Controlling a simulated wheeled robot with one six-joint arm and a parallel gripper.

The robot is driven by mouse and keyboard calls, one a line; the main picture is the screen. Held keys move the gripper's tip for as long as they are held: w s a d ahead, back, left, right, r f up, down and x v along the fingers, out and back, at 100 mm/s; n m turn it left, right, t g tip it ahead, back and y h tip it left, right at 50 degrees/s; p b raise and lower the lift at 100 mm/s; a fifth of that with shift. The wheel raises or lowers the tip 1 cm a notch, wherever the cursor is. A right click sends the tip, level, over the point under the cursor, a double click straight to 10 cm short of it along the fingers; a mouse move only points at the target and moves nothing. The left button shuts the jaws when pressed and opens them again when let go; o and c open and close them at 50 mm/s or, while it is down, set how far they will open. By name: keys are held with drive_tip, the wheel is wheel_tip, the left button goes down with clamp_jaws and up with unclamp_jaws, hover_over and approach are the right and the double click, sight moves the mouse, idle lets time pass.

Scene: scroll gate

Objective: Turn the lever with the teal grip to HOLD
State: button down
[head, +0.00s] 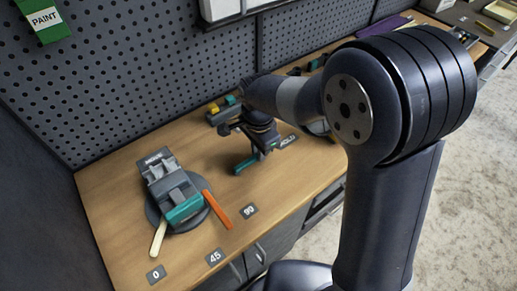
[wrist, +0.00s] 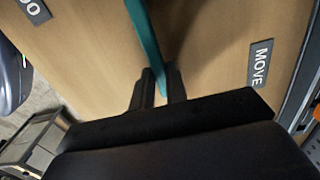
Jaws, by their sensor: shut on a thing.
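The lever with the teal grip (head: 245,164) is low over the bench, right of the vise, in the head view. In the wrist view the teal grip (wrist: 147,35) runs from the top edge down between my fingers. My gripper (wrist: 161,84) is shut on it, near its lower end in that view. In the head view my gripper (head: 264,142) is partly hidden by my arm. A label that appears to read HOLD (head: 286,141) lies just right of my gripper. A MOVE label (wrist: 260,63) lies right of the grip in the wrist view. The lever's pivot is hidden.
A grey vise (head: 172,187) with a teal block, an orange handle (head: 216,210) and a cream handle (head: 158,238) stands at left. Labels 0 (head: 156,274), 45 (head: 215,256) and 90 (head: 249,210) lie near the front. A pegboard (head: 150,80) bounds the back.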

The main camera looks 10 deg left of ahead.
drive_tip(key=c, duration=1.4)
unclamp_jaws()
wheel_tip(320, 180, up, 11)
drive_tip(key=shift+f, duration=0.2)
wheel_tip(320, 180, down, 11)
drive_tip(key=shift+r, duration=0.1)
drive_tip(key=shift+a+n, duration=0.1)
drive_tip(key=shift+n, duration=0.2)
drive_tip(key=shift+r, duration=0.1)
